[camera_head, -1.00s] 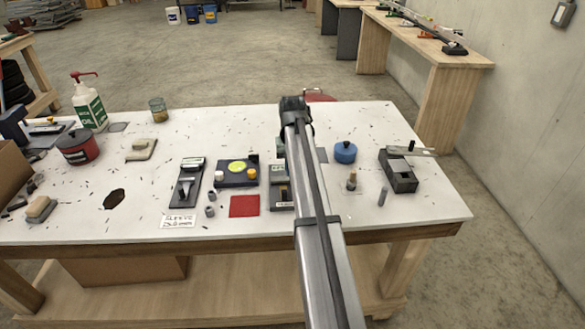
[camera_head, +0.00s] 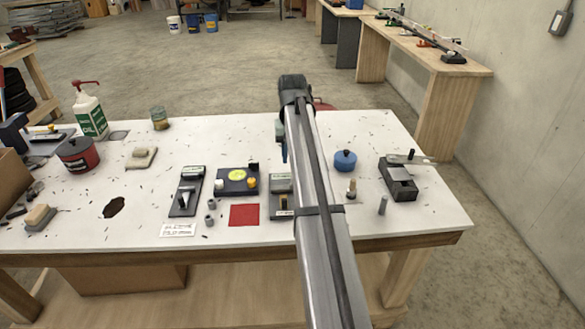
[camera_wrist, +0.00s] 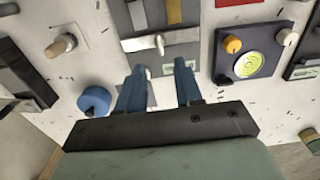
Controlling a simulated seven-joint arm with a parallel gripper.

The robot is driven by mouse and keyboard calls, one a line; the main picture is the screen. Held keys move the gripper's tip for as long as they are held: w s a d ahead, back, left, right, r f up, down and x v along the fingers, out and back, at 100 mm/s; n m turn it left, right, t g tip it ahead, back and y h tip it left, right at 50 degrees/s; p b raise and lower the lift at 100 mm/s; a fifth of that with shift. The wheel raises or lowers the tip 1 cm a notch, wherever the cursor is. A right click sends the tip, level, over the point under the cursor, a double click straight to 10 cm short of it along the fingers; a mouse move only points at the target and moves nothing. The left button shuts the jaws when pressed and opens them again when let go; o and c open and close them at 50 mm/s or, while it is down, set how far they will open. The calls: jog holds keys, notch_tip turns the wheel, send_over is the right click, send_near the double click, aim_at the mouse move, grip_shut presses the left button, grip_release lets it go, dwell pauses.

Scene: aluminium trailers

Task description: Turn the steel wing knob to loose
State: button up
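In the head view the plate (camera_head: 280,183) stands near the table's front edge, partly behind my arm. The knob cannot be made out there, and only a bit of blue finger shows beside my arm.
A black block with a round yellow-green level (camera_head: 238,181) and small knobs stands left of the plate. A red square (camera_head: 244,214) lies in front of it.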

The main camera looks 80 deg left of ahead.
jog(key=shift+r, duration=2.7)
